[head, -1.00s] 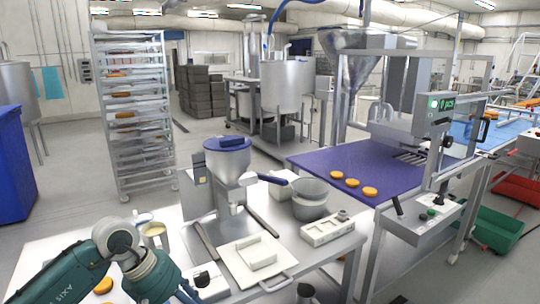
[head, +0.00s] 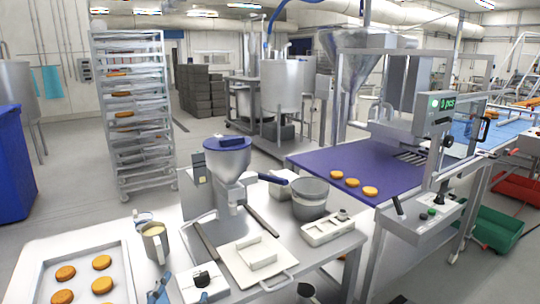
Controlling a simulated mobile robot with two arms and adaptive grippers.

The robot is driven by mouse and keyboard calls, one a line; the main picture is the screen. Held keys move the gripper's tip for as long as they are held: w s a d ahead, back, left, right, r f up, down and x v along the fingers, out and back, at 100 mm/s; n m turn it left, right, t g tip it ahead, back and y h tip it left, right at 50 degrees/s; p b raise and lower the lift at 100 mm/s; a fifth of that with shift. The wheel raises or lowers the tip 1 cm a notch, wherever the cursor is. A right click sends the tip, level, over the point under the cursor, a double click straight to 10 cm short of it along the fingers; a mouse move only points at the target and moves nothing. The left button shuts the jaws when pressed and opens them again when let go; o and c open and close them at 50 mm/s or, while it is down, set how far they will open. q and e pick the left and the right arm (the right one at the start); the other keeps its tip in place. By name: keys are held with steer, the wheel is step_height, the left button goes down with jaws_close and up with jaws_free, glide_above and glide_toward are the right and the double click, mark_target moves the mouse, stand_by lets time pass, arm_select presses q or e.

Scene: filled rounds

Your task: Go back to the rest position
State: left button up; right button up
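Neither of my grippers shows in the head view, and no part of my arms is clearly visible. A metal tray (head: 83,282) lies at the lower left on the white worktop. Several golden rounds (head: 101,262) lie apart from each other on it. The depositing machine with a blue-rimmed hopper (head: 228,160) stands upright at the middle of the worktop. Three more rounds (head: 352,182) sit in a row on the purple conveyor belt (head: 310,160).
A metal jug (head: 155,243) stands right of the tray. Small blue-and-grey items (head: 160,291) lie at the bottom edge, partly cut off. A tall rack (head: 133,110) stands behind on open floor.

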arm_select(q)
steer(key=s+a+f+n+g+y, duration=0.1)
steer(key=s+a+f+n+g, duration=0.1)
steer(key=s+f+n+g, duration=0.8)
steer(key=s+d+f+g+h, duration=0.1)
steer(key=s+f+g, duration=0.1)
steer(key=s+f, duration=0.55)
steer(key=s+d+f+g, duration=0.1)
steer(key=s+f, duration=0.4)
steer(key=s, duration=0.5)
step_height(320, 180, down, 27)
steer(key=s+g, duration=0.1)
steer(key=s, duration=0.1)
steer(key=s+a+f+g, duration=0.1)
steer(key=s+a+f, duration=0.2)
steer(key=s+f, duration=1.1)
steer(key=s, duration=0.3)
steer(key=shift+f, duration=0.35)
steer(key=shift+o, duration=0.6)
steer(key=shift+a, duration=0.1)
